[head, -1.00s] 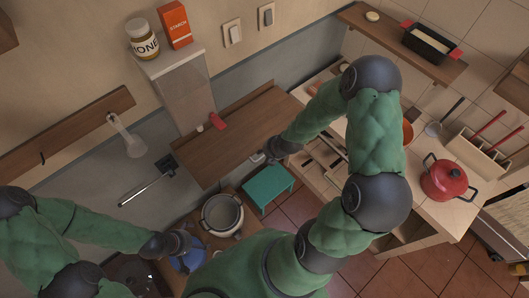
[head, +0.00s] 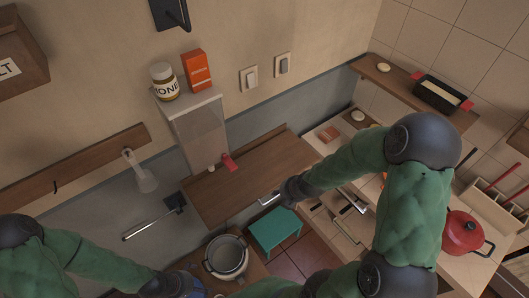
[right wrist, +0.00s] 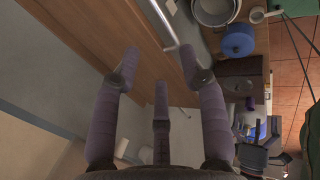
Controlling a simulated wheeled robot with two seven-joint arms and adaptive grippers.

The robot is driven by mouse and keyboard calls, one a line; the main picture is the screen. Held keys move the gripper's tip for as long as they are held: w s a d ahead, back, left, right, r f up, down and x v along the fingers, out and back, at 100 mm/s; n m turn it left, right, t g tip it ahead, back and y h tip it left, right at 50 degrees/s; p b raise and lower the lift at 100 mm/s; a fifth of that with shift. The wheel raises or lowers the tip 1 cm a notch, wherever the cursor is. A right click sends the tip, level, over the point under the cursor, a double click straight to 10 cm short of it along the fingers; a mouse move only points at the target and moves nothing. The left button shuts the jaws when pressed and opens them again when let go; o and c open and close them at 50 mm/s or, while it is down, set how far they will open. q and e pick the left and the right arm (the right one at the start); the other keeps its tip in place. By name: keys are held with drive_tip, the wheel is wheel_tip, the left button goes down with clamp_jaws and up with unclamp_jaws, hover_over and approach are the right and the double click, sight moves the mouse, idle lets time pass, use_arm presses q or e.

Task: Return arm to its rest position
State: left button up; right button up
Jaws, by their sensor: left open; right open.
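My right arm reaches in from the right in the head view. Its dark right gripper (head: 278,196) is above the teal stool, close to the front edge of the wooden board (head: 240,185). In the right wrist view the right gripper (right wrist: 160,66) has its purple-grey fingers spread, with nothing between them. My left arm comes in low from the left. Its dark left gripper (head: 180,284) is at the bottom edge, beside a blue object, and is partly cut off. It is open; whether it touches the blue object cannot be told.
A grey pot (head: 226,256) stands close to the left gripper. The teal stool (head: 275,230) is below the right gripper. A red pot (head: 465,233) is on the right counter. A honey jar (head: 164,82) and orange box (head: 197,70) stand on the dispenser.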

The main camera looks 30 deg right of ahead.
drive_tip(key=s+a+f+m+g+y+b, duration=0.1)
drive_tip(key=s+a+f+m+b, duration=0.2)
drive_tip(key=a+f+m+b, duration=0.3)
drive_tip(key=s+a+f+m+g+y+b, duration=0.1)
drive_tip(key=a+f+m+b, duration=0.5)
drive_tip(key=f, duration=1)
drive_tip(key=s+a+f+m+g+y+b, duration=0.1)
drive_tip(key=s+a+f+m+g+b, duration=0.2)
drive_tip(key=f+m, duration=0.7)
drive_tip(key=s+a+f+b, duration=0.2)
drive_tip(key=a+b, duration=0.1)
drive_tip(key=a, duration=0.1)
drive_tip(key=shift+s+a, duration=0.2)
drive_tip(key=shift+a, duration=0.2)
drive_tip(key=shift+f, duration=0.1)
